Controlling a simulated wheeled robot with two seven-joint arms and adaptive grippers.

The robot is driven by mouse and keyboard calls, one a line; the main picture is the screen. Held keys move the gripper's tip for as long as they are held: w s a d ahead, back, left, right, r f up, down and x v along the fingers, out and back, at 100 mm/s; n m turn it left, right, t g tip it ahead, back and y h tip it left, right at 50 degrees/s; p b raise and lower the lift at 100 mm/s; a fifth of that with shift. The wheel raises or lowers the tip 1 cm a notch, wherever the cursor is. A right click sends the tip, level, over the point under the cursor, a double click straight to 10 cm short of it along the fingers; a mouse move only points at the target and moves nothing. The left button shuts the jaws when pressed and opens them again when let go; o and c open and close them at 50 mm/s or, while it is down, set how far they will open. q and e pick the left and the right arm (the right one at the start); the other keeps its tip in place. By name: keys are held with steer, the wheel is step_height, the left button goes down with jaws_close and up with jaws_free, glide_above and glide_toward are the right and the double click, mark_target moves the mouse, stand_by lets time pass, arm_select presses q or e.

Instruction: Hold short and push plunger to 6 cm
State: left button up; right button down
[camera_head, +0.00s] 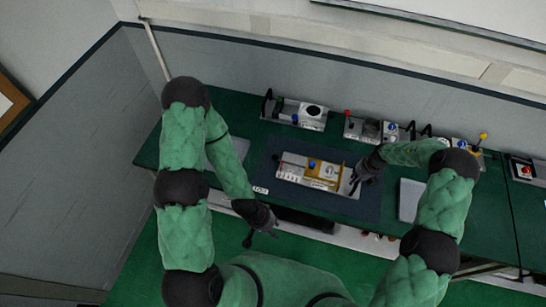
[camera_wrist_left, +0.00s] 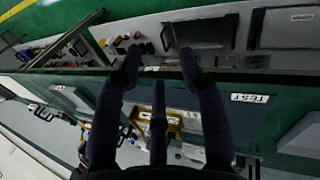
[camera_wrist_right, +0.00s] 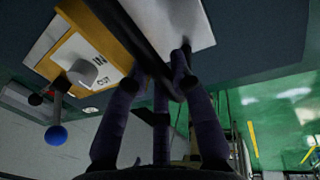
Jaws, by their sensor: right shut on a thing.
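The microwave device (camera_head: 292,177) is a light-coloured unit lying on the dark mat (camera_head: 266,192) on the green bench. It has a yellow part and a blue knob (camera_head: 312,164). My right gripper (camera_head: 357,182) is at the device's right end. In the right wrist view its fingers (camera_wrist_right: 165,80) are shut on a dark bar (camera_wrist_right: 133,38) beside the yellow block (camera_wrist_right: 104,38), whose white face reads IN and OUT. I cannot tell the short from the plunger. My left gripper (camera_head: 268,227) is open and empty in front of the bench edge. Its fingers (camera_wrist_left: 160,65) are spread in the left wrist view.
Other instruments (camera_head: 301,113) stand along the back of the bench, with more (camera_head: 362,127) to their right. A grey panel (camera_head: 409,200) lies right of the mat. A small TEST label (camera_head: 260,190) is at the mat's left edge. A blue-ball lever (camera_wrist_right: 56,135) shows near the right fingers.

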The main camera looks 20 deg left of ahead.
arm_select(q)
steer(key=shift+f, duration=0.1)
stand_by(0.6)
